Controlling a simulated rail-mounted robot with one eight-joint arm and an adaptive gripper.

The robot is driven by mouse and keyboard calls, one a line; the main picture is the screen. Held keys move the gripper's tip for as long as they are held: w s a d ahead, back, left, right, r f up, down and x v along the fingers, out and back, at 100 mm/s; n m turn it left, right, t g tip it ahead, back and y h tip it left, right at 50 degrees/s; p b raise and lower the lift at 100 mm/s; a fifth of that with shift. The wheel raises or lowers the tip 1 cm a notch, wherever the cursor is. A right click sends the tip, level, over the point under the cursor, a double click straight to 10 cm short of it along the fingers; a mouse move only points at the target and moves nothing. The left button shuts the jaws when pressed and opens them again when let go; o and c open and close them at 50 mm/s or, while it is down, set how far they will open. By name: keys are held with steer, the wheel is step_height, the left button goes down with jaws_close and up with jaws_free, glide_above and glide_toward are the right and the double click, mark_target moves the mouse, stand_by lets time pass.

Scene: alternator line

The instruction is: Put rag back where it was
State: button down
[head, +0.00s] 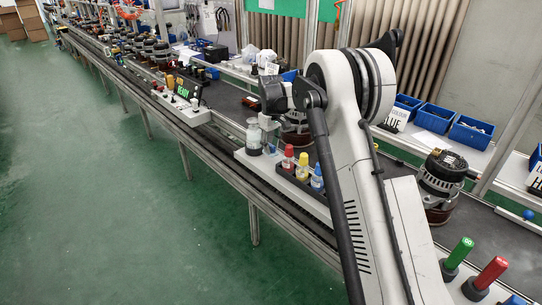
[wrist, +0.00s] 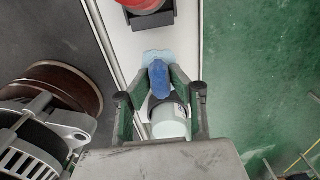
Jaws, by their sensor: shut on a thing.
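The blue rag (wrist: 159,77) is pinched between the green fingertips of my gripper (wrist: 160,76) in the wrist view. A paler blue part of the cloth (wrist: 157,57) shows just past the tips, over the white ledge (wrist: 129,45); whether it touches the ledge I cannot tell. My gripper is shut on the rag. A pale jar with a dark rim (wrist: 168,121) shows between the fingers, its near end cut off by my gripper body. In the head view the jar (head: 253,137) stands on the ledge, beside my lowered wrist. The rag is hard to make out there.
Red (head: 288,158), yellow (head: 302,166) and blue (head: 317,177) bottles stand in a dark holder close to the right of my gripper. An alternator (wrist: 42,130) sits on the dark conveyor at left in the wrist view. Open green floor (wrist: 260,70) lies beyond the ledge.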

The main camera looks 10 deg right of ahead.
mark_target(271, 154)
steer(key=shift+f, duration=2.05)
steer(key=shift+f, duration=0.15)
steer(key=c, duration=1.6)
jaws_free()
steer(key=shift+o, duration=0.2)
